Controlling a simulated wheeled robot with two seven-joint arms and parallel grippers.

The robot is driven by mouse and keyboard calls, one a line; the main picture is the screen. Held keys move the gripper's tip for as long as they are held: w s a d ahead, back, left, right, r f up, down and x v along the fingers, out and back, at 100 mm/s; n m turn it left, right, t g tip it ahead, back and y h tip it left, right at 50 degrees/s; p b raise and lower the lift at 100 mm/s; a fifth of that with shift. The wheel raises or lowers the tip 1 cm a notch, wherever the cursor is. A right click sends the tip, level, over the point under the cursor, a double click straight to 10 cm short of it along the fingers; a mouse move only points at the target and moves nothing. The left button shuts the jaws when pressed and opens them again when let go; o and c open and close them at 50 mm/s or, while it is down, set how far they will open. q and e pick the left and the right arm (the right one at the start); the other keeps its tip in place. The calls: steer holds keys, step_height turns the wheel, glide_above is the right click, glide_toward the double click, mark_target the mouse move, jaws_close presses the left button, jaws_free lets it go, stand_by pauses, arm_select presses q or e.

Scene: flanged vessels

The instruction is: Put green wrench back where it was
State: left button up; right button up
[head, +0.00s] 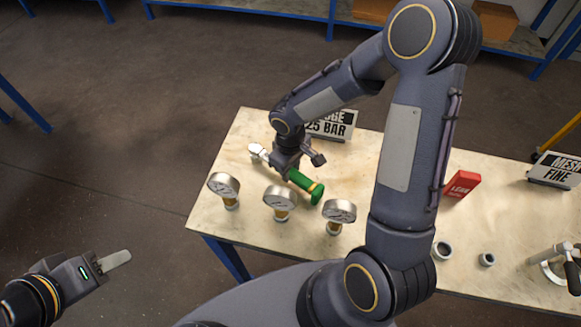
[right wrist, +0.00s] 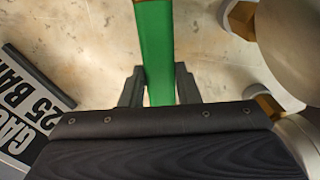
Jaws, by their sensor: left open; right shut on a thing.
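The green wrench (head: 306,184) has a green handle with a yellow band and a silver head (head: 259,152). It is at the left part of the table, behind the row of gauges. My right gripper (head: 289,168) is shut on the green handle, which also shows between its fingers in the right wrist view (right wrist: 155,55). The gripper hides part of the handle. I cannot tell whether the wrench touches the table. My left gripper (head: 118,260) is open and empty, off the table to the left, over the floor.
Gauges with brass stems stand in front of the wrench: left (head: 224,186), middle (head: 279,202), right (head: 339,213). A "25 BAR" sign (head: 335,126) stands behind. A red box (head: 462,186), small rings (head: 442,250) and a "MESH FINE" sign (head: 555,170) lie to the right.

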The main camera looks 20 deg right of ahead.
mark_target(291, 171)
steer(key=shift+f, duration=0.2)
steer(key=o, duration=1.1)
steer(key=shift+o, duration=0.2)
step_height(291, 171, up, 7)
steer(key=shift+r+b, duration=0.2)
steer(key=shift+b, duration=0.3)
steer(key=shift+r, duration=0.5)
steer(key=s+d+r+m+t+y+p, duration=0.2)
steer(key=s+r+m+t+p, duration=0.3)
steer(key=s+r, duration=1.1)
steer(key=shift+s+m+t+y, duration=0.4)
steer(key=shift+s+m+y, duration=0.2)
steer(key=shift+m+y, duration=0.45)
